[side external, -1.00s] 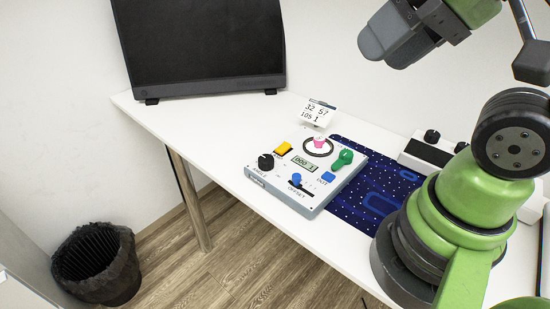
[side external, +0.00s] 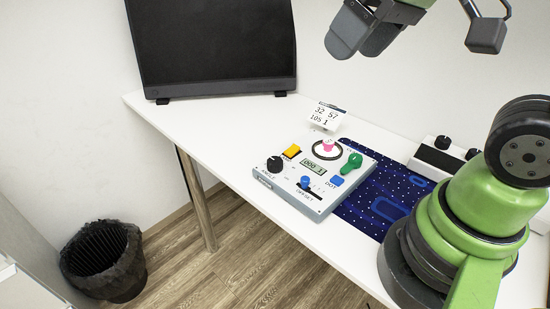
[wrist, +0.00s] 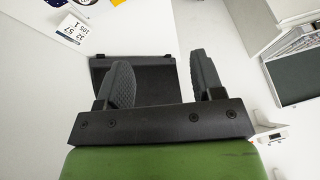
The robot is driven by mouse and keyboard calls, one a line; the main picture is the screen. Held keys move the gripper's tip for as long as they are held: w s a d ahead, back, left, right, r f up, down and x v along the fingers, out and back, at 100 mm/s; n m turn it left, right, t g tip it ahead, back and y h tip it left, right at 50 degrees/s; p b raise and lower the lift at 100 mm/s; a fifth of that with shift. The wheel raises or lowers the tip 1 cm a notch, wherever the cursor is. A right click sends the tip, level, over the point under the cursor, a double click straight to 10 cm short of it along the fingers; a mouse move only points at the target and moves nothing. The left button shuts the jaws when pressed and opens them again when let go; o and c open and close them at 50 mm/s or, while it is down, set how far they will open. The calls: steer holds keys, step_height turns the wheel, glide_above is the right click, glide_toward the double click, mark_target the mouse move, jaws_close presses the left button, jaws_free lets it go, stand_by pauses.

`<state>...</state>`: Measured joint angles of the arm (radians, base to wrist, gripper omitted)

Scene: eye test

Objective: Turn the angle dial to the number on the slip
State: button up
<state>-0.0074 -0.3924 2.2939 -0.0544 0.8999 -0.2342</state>
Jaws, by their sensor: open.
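The control panel box (side external: 289,207) lies on the white table. Its black angle dial (side external: 275,164) is at the left corner, beside lettering that seems to read ANGLE. A small display (side external: 312,167) seems to read 000 1. The white slip (side external: 328,117) stands behind the box and shows 32 57 over 105 1; it also lies at the upper left of the wrist view (wrist: 72,29). My gripper (side external: 362,43) is high above the table, well apart from the box. In the wrist view its two fingers (wrist: 163,78) are spread with nothing held. The dial is not visible there.
The box also carries a yellow button (side external: 292,151), a green knob (side external: 351,163), a pink knob in a dark ring and blue controls. A black monitor (side external: 212,45) stands at the back. A starry blue mat (side external: 365,208) lies right of the box. The table's left part is clear.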

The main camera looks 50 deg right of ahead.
steer(key=w+f+n+g, duration=0.3)
steer(key=w+f+n, duration=0.35)
steer(key=w, duration=0.35)
steer(key=n+g+h, duration=0.2)
steer(key=n, duration=0.1)
glide_toward(275, 160)
steer(key=shift+g+y, duration=0.3)
step_height(275, 160, down, 10)
steer(key=shift+w+d+r, duration=0.1)
steer(key=shift+r, duration=0.1)
steer(key=c, duration=0.9)
